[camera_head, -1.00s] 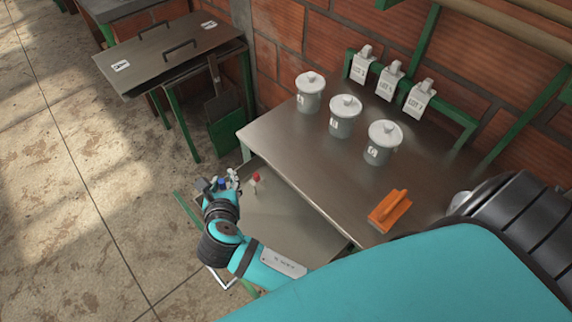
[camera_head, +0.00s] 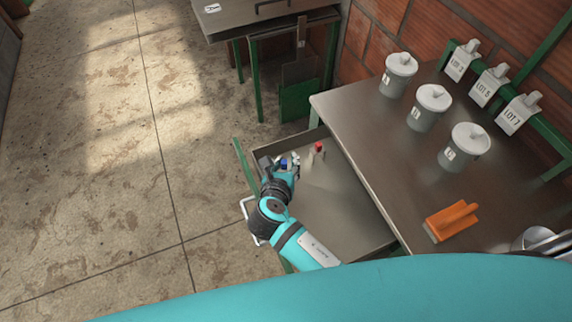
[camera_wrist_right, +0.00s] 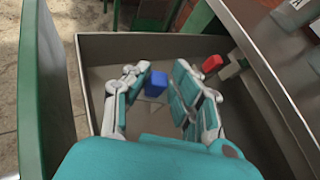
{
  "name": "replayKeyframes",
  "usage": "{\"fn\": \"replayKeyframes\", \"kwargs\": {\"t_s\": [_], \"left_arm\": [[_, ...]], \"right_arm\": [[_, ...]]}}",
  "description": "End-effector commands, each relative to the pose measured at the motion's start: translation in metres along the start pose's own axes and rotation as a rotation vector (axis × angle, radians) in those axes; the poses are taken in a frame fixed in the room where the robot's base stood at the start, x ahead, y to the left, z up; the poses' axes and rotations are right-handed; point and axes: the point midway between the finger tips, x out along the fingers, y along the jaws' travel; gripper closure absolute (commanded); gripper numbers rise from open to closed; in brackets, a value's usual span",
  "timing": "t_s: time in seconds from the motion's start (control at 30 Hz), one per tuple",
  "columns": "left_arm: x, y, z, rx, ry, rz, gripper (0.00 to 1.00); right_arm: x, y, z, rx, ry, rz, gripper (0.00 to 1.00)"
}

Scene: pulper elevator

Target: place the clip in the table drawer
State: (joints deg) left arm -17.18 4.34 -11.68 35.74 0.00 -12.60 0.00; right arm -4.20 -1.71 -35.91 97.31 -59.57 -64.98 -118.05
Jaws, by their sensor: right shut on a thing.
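The table drawer (camera_head: 335,205) is pulled open under the steel table (camera_head: 350,125). Its inside wall also shows in the wrist view (camera_wrist_right: 170,47). My right gripper (camera_head: 286,168) is inside the drawer outline, near its far left end. In the wrist view my right gripper (camera_wrist_right: 157,92) is shut on a small blue thing (camera_wrist_right: 156,84), which seems to be the clip. The fingers hide part of it, and I cannot tell whether it touches the drawer floor. A red-topped piece (camera_head: 318,148) stands in the drawer to the right of the gripper. My left gripper is not in view.
Lot-marked grey pieces (camera_head: 490,85) sit on a green rail behind. The drawer's green front (camera_head: 245,167) is at left. Much of the drawer floor is bare.

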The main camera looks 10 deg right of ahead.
Motion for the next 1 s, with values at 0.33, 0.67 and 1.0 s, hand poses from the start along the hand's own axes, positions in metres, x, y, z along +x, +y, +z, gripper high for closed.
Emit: {"fn": "replayKeyframes", "kwargs": {"t_s": [0.33, 0.67, 1.0], "left_arm": [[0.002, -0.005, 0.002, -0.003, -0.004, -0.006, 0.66], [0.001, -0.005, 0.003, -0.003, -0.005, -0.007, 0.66], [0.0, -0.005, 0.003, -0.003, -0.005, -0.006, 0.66]], "right_arm": [[0.004, 0.001, -0.007, 0.0, 0.0, 0.001, 1.0], [0.005, 0.001, -0.009, 0.0, 0.0, 0.001, 0.53], [-0.007, 0.001, -0.007, 0.001, 0.001, 0.002, 0.53]]}}
